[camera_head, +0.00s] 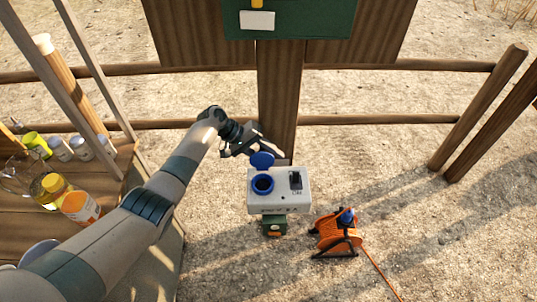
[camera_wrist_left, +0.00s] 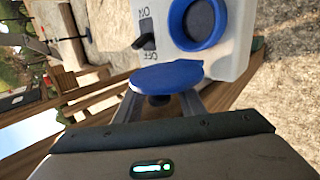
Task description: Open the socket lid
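The blue socket lid (camera_head: 262,160) is swung up at the back edge of the socket. In the left wrist view the lid (camera_wrist_left: 167,74) lies just ahead of my left gripper (camera_wrist_left: 160,103). The two fingers are spread apart, with a dark knob under the lid between them. The fingertips are partly hidden by the lid, so contact is unclear. My right gripper is not in view.
A black ON/OFF switch (camera_head: 295,180) sits beside the socket. An orange cable reel (camera_head: 338,232) stands on the gravel to the right. A wooden counter with bottles (camera_head: 80,207) and jars is at left. A green board (camera_head: 290,18) hangs above.

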